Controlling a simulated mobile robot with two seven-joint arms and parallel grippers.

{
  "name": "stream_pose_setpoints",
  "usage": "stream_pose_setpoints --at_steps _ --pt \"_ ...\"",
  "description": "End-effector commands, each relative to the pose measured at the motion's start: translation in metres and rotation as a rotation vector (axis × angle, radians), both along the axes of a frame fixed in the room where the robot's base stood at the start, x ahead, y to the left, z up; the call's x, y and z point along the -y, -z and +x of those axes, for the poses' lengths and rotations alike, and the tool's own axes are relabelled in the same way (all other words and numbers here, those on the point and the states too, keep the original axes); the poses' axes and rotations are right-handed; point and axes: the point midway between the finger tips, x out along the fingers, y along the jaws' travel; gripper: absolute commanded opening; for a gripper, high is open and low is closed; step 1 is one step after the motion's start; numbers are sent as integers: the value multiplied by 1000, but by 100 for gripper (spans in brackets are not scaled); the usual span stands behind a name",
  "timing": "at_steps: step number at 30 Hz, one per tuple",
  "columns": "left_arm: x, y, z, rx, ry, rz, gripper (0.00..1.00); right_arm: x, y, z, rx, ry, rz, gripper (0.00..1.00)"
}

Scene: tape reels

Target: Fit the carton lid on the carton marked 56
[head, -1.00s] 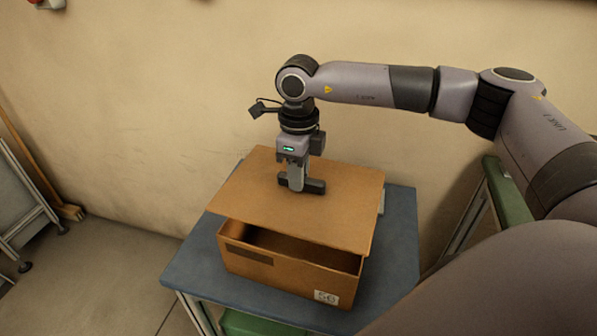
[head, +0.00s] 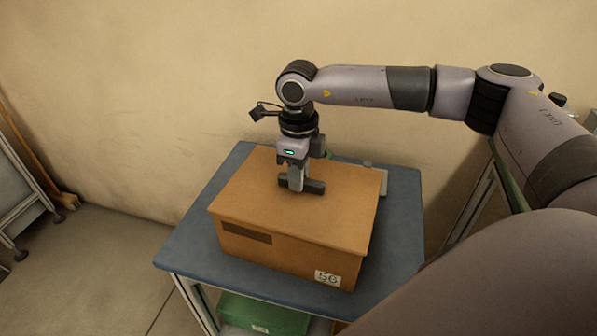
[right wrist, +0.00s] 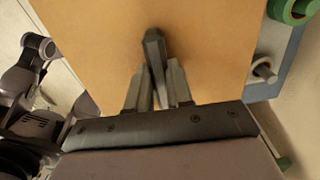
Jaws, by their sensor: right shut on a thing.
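The carton (head: 285,262) marked 56 stands on the blue table top, its white label low on the front right. The brown carton lid (head: 335,210) lies flat over the carton's top, and no gap shows along the front edge. The lid also fills much of the right wrist view (right wrist: 205,40). My right gripper (head: 301,186) points down at the middle of the lid and is shut on the lid's grey handle (right wrist: 155,55). The far side of the carton is hidden under the lid. My left gripper is not in view.
The blue table (head: 190,248) has bare room left and right of the carton. A green box (head: 262,313) sits on the shelf below. In the right wrist view a green reel (right wrist: 290,10) and a small pale cylinder (right wrist: 265,70) are beside the lid. A wall stands behind.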

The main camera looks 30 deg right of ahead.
Motion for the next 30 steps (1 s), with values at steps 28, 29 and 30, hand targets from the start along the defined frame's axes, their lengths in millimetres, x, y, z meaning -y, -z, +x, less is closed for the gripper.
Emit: stream_pose_setpoints --at_steps 28,29,30 --pt "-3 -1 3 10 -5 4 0 0 -61 1 4 0 0 50" --pt "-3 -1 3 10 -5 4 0 0 -64 1 3 0 0 50" --pt "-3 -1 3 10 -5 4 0 0 -67 1 2 0 0 50"
